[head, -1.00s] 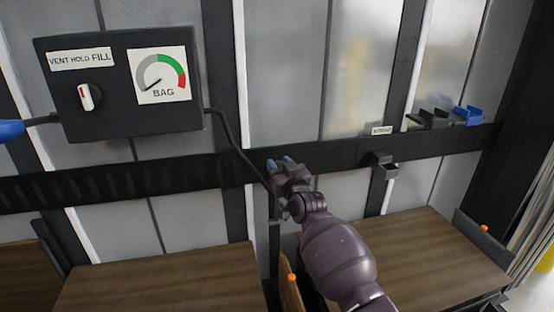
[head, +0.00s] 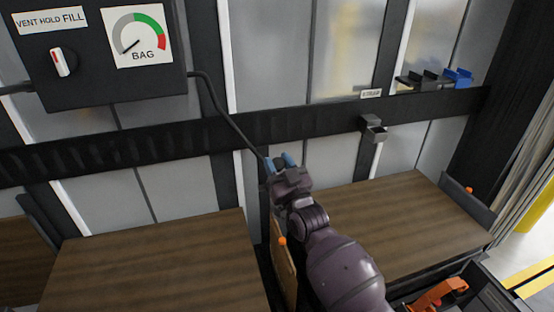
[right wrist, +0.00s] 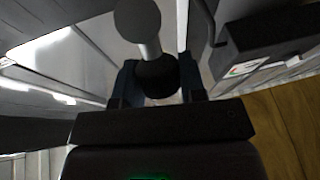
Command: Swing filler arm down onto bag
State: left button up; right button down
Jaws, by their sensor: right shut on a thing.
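My right gripper (head: 279,161) is at the lower end of a dark hose or arm (head: 222,110) that runs down from the control box (head: 100,55). In the right wrist view, the gripper (right wrist: 158,82) is shut on a dark piece with a short grey cylinder (right wrist: 149,49) and a round dark end. I take this as the filler arm's end; the fingers hide part of it. A brown bag (head: 287,275) with an orange valve (head: 282,241) stands in the gap between two wooden crates, below and apart from the fingertips. My left gripper is out of view.
Wooden crate tops (head: 150,265) and (head: 400,215) lie on either side of the gap. A black rail (head: 215,135) crosses the grey wall, with a small grey holder (head: 374,130). The box dial (head: 63,62) and BAG gauge (head: 139,35) face me. An orange-handled item (head: 440,292) lies lower right.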

jog(key=c, duration=0.7)
grip_release()
jog(key=shift+a, duration=0.1)
jog(key=v, duration=1.1)
jog(key=shift+w, duration=0.15)
